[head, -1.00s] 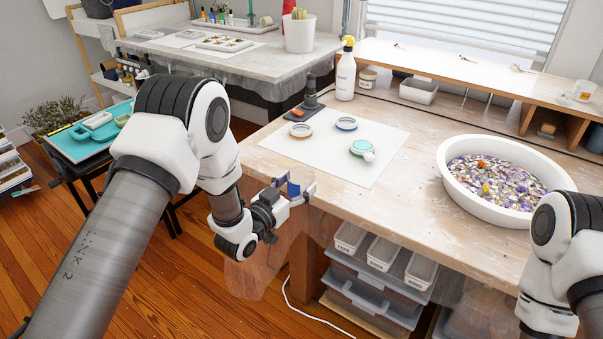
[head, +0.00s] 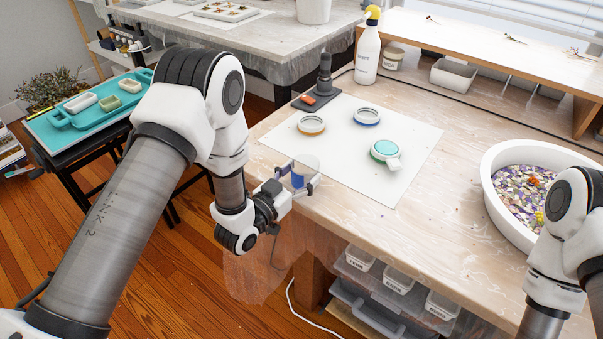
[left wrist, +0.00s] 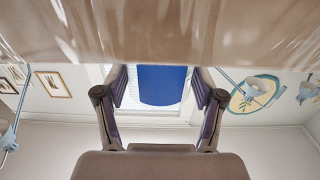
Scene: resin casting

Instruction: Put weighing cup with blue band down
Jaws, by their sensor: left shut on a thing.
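The weighing cup with blue band (head: 297,181) is a small translucent cup, held upright between the fingers of my left gripper (head: 303,172) at the near left edge of the worktable (head: 400,235). In the left wrist view its blue band (left wrist: 162,85) fills the gap between the two fingers (left wrist: 162,95). My left gripper is shut on it. I cannot tell whether the cup touches the table. My right arm shows at the right edge, but its gripper is out of view.
A white sheet (head: 345,150) holds two ring-shaped pieces, orange (head: 311,125) and blue (head: 367,117), and a teal-topped round device (head: 385,150). A stand (head: 324,80) and a spray bottle (head: 367,50) are behind. A white basin (head: 492,190) is right. The front tabletop is bare.

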